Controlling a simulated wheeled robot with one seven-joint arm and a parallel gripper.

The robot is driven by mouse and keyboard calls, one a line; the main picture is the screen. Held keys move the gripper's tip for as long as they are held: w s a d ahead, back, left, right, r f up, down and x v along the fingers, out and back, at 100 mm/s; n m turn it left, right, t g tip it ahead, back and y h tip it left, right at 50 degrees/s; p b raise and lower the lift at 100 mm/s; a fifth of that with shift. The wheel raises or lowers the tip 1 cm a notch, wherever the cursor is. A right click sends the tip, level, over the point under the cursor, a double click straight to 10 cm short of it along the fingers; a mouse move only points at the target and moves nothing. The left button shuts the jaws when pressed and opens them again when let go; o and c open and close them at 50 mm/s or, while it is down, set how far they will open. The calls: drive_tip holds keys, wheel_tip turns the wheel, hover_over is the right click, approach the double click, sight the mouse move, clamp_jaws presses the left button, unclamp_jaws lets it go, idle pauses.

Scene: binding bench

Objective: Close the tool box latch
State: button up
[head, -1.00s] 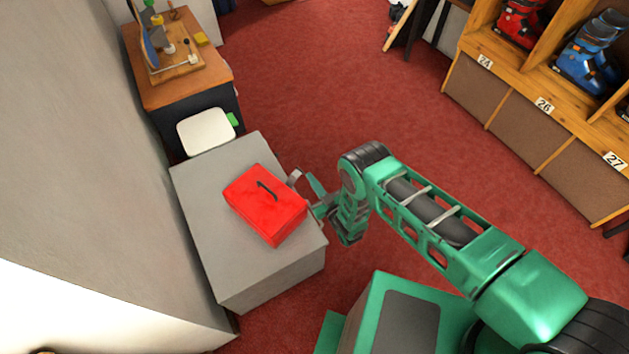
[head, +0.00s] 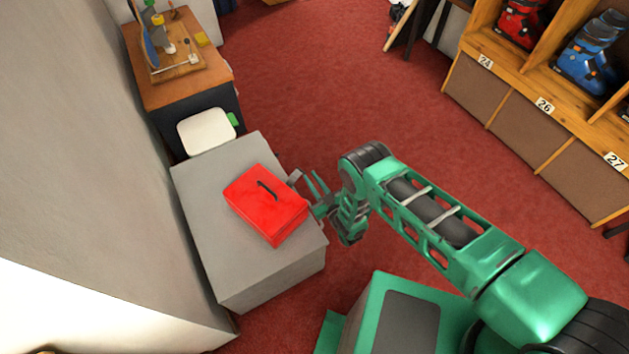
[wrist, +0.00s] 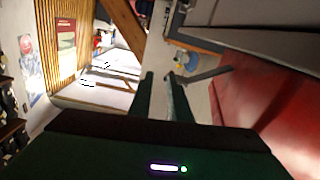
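The red tool box (head: 266,205) lies on the grey cabinet top with its lid down and a dark handle on top. A grey latch (head: 296,177) sticks out from its right side, towards my gripper. In the wrist view the red box (wrist: 275,110) fills the right side, and the grey latch bar (wrist: 210,74) reaches left to beside my right finger. I cannot tell whether they touch. My gripper (head: 315,178) is beside the box's right side, past the cabinet edge. The wrist view shows its fingers (wrist: 162,75) apart with nothing between them.
The grey cabinet (head: 245,280) has bare top around the box. Behind it are a white-topped stool (head: 206,131) and a wooden bench (head: 200,88). A wall runs along the left. Red floor (head: 330,90) is clear behind my arm; boot shelves (head: 520,100) stand right.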

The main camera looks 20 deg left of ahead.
drive_tip(key=v, duration=1)
drive_tip(key=shift+s+d, duration=0.25)
drive_tip(key=shift+s, duration=0.05)
